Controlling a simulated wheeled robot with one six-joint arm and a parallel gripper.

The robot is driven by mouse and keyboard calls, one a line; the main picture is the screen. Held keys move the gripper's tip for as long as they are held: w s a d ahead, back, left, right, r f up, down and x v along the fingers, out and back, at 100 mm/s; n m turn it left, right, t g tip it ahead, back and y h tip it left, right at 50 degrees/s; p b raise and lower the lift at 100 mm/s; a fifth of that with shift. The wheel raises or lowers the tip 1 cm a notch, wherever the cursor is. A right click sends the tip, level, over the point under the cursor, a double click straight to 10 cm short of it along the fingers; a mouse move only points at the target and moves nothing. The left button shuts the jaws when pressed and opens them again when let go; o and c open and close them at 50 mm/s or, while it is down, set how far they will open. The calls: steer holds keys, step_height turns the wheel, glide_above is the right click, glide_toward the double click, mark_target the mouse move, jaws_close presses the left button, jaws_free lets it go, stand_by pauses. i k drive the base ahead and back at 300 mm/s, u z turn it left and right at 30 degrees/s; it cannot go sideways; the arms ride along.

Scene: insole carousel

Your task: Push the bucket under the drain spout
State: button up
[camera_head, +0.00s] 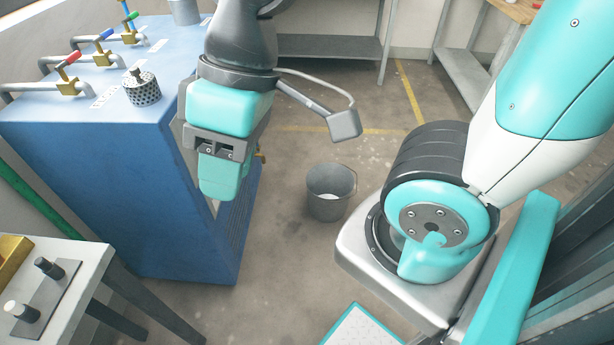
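A dark grey bucket (331,206) stands upright on the floor, right of the blue cabinet and apart from it. Something pale shows inside it. A small brass-coloured fitting (261,157) shows at the cabinet's right side, partly hidden behind my arm; it looks like the drain spout, but its shape is unclear. The bucket is to the right of this fitting and nearer to me. My gripper (221,178) hangs pointing down in front of the cabinet's right edge, left of the bucket and not touching it. Its fingertip gap is not clear.
The blue cabinet (130,190) carries pipes with coloured valve handles and a perforated strainer (142,88). A white-topped table (85,262) stands at the lower left. A grey shelf (330,47) and a bench (465,75) stand at the back. Floor around the bucket is clear.

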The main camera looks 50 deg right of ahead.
mark_target(330, 186)
steer(key=z, duration=0.35)
steer(key=i, duration=0.95)
steer(key=z, duration=0.8)
